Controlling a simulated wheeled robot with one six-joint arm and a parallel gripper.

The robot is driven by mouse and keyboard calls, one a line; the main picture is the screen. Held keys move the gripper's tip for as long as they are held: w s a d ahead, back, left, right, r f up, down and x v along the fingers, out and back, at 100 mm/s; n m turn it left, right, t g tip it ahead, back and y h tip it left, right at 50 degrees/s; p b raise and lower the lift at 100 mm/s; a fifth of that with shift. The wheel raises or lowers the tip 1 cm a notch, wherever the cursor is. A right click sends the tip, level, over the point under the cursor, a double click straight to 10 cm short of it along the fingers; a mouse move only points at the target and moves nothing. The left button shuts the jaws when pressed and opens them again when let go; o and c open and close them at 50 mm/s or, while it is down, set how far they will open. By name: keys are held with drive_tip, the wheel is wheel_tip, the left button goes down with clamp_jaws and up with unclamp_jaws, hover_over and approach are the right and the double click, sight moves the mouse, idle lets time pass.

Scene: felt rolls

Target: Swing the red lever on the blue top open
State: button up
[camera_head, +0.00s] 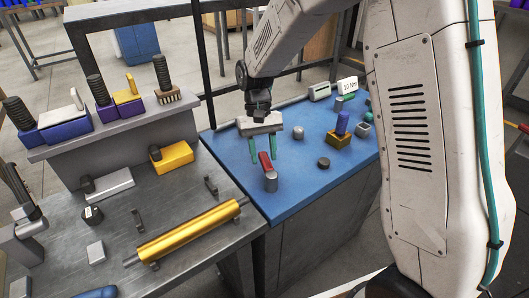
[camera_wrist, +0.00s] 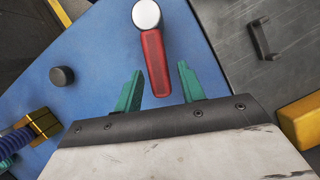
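The red lever (camera_head: 265,161) stands on a short grey metal post (camera_head: 271,183) on the blue top (camera_head: 304,191). In the wrist view the red lever (camera_wrist: 155,62) runs from the round silver cap (camera_wrist: 146,14) towards my gripper. My gripper (camera_head: 263,158) has green fingers and is over the blue top just behind the post. In the wrist view my gripper (camera_wrist: 159,76) is open, with one finger on each side of the lever's free end line. A gap shows between each finger and the lever. I cannot tell the height gap.
A dark round knob (camera_head: 323,163) and a brass block with a blue handle (camera_head: 341,132) are to the right on the blue top. A grey bench on the left holds a yellow roll (camera_head: 190,232) and a small bracket (camera_head: 211,186). Blue surface in front of the post is clear.

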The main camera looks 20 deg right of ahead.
drive_tip(key=shift+r, duration=0.1)
drive_tip(key=v, duration=0.7)
drive_tip(key=shift+r, duration=0.25)
drive_tip(key=shift+w, duration=0.15)
drive_tip(key=s, duration=0.1)
drive_tip(key=s+d+f, duration=0.1)
drive_tip(key=shift+s, duration=0.35)
drive_tip(key=s+d+r+t, duration=0.2)
drive_tip(key=s+r, duration=0.1)
drive_tip(key=s, duration=0.6)
drive_tip(key=s+d+r+t, duration=0.2)
drive_tip(key=s+d+r, duration=0.1)
drive_tip(key=s, duration=0.6)
drive_tip(key=s+d+r+t, duration=0.1)
drive_tip(key=s+d+r, duration=0.2)
drive_tip(key=s, duration=0.6)
drive_tip(key=shift+s+r+t, duration=0.3)
drive_tip(key=shift+r+t, duration=0.1)
drive_tip(key=shift+r, duration=0.45)
drive_tip(key=shift+d, duration=0.1)
